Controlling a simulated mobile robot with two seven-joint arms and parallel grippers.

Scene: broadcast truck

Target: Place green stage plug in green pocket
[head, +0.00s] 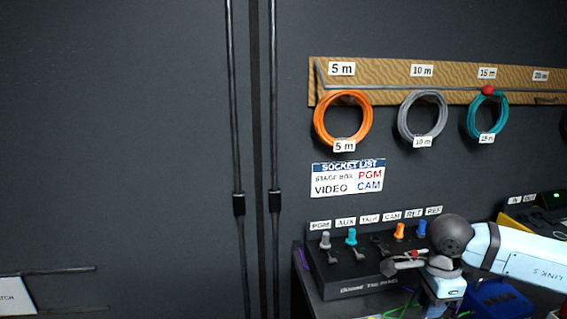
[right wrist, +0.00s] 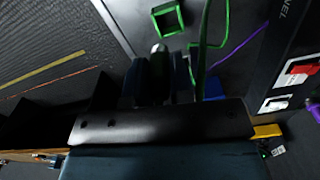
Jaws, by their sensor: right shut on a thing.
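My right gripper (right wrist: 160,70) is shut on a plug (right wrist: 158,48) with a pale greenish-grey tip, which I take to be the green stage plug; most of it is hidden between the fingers. A green cable (right wrist: 198,45) runs beside the fingers in the right wrist view. The green pocket (right wrist: 167,18), a square green frame with a dark inside, lies just beyond the plug's tip, apart from it in the picture. In the head view my right gripper (head: 440,300) points down in front of the panel, its fingertips unclear. My left gripper is not in view.
A black panel box (head: 350,285) carries a row of coloured plugs under labels. A blue box (head: 500,298) is right of my gripper. Cable coils (head: 343,93) hang on a rack above a socket list (head: 348,178). A purple cable (right wrist: 240,48) crosses the right wrist view.

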